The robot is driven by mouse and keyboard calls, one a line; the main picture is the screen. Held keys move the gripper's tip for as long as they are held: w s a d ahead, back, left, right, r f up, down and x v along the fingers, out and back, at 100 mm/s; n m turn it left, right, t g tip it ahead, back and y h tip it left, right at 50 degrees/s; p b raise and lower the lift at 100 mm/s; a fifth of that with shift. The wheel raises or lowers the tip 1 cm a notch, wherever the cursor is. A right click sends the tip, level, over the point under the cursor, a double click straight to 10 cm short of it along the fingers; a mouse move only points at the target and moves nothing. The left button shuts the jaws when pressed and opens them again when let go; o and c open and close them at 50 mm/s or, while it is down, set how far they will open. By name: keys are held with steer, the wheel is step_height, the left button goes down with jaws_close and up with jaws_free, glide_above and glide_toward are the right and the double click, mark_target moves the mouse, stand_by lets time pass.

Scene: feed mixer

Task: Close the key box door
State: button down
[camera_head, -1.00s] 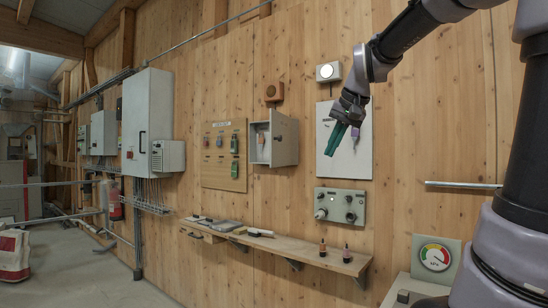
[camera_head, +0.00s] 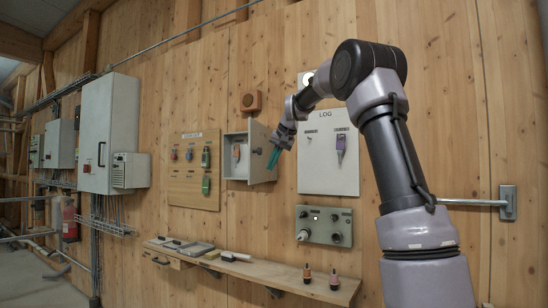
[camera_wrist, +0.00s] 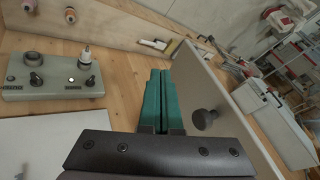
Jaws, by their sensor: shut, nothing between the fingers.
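The key box (camera_head: 235,158) is a small grey box on the wooden wall, with an orange-tagged item (camera_head: 237,151) inside. Its door (camera_head: 260,142) stands open, sticking out from the box's right side. My gripper (camera_head: 273,159) has teal fingers, shut and empty, at the right of the door, overlapping its lower outer part in the head view. In the wrist view the fingers (camera_wrist: 159,88) lie beside the door panel (camera_wrist: 192,62), on the face with the dark round knob (camera_wrist: 205,118). Whether they touch the panel I cannot tell.
A white log board (camera_head: 327,175) hangs right of the box, and a wooden key board (camera_head: 190,185) left of it. A control panel (camera_head: 323,225) is below the log board. A shelf (camera_head: 245,268) with several small items runs lower along the wall.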

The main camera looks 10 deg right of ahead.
mark_target(253, 182)
steer(key=shift+w+a+f, duration=0.8)
steer(key=shift+w+a, duration=0.2)
steer(key=shift+a, duration=0.15)
steer(key=shift+w+a+f, duration=0.75)
steer(key=shift+w+a, duration=0.2)
steer(key=shift+a, duration=0.15)
steer(key=shift+a, duration=0.1)
